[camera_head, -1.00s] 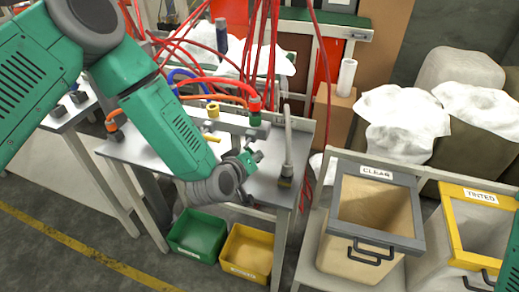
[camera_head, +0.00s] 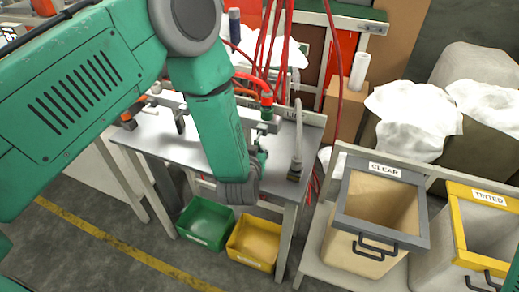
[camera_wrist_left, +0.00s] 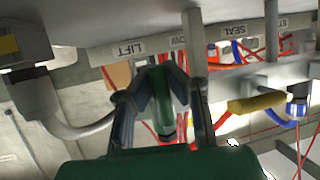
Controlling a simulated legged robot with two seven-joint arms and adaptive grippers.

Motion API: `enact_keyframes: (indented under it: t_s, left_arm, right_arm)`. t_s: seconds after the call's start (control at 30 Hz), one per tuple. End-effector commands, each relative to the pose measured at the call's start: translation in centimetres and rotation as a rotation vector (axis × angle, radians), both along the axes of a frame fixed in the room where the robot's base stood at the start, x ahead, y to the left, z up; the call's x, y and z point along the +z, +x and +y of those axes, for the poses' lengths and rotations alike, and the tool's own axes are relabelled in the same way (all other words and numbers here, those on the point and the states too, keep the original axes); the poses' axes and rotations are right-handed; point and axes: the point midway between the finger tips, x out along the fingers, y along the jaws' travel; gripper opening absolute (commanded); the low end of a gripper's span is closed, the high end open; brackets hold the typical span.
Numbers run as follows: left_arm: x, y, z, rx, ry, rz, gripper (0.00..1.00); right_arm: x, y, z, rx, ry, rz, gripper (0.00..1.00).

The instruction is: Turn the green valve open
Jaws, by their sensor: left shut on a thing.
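The green valve (camera_wrist_left: 168,112) shows in the wrist view between my left gripper's two fingers, under the rail with the upside-down "LIFT" label. My left gripper (camera_wrist_left: 162,100) is shut on it, one finger on each side. In the head view my left gripper (camera_head: 262,146) is at the front of the metal bench, partly hidden by my own wrist. A green fitting (camera_head: 267,111) at the end of a red hose shows just above it. How far the valve is turned I cannot tell. My right gripper is not in view.
A grey curved pipe (camera_head: 297,140) stands right of the gripper. Green (camera_head: 205,222) and yellow (camera_head: 253,243) bins stand below. A "CLEAR" bin (camera_head: 351,218) is at right.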

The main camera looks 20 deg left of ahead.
Motion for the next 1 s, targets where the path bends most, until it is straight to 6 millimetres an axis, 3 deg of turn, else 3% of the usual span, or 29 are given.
enact_keyframes:
  t_s: [0.53, 0.63, 1.0]
  left_arm:
    - [-0.56, -0.58, -0.07, -0.003, 0.025, 0.017, 0.00]
    - [-0.52, -0.52, -0.06, -0.003, 0.025, 0.016, 0.34]
    - [-0.26, -0.29, -0.05, -0.002, 0.024, 0.009, 0.34]
  right_arm:
    - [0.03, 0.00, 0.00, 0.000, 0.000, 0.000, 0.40]
    - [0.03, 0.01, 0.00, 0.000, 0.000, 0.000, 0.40]
    - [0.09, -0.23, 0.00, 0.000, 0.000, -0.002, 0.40]
